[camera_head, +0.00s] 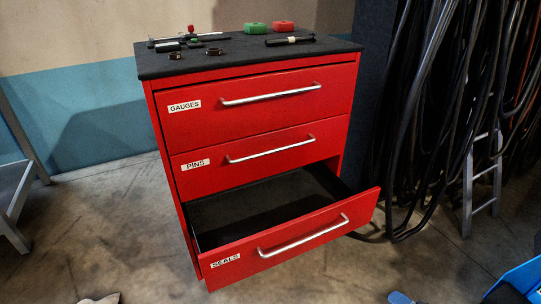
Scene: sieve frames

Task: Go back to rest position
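A red tool cabinet (168,150) with a dark top stands in the middle of the head view. Its top drawer, labelled GAUGES (290,112), and its middle drawer, labelled PINS (225,172), are shut. The bottom drawer, labelled SEALS (330,238), is pulled open. The visible part of its dark inside looks empty. Neither of my grippers can be made out in this view, and nothing touches the drawer handles.
Black cables hang at the right beside a small ladder (482,185). Partly cut-off items show at the bottom edge. Bare floor lies in front.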

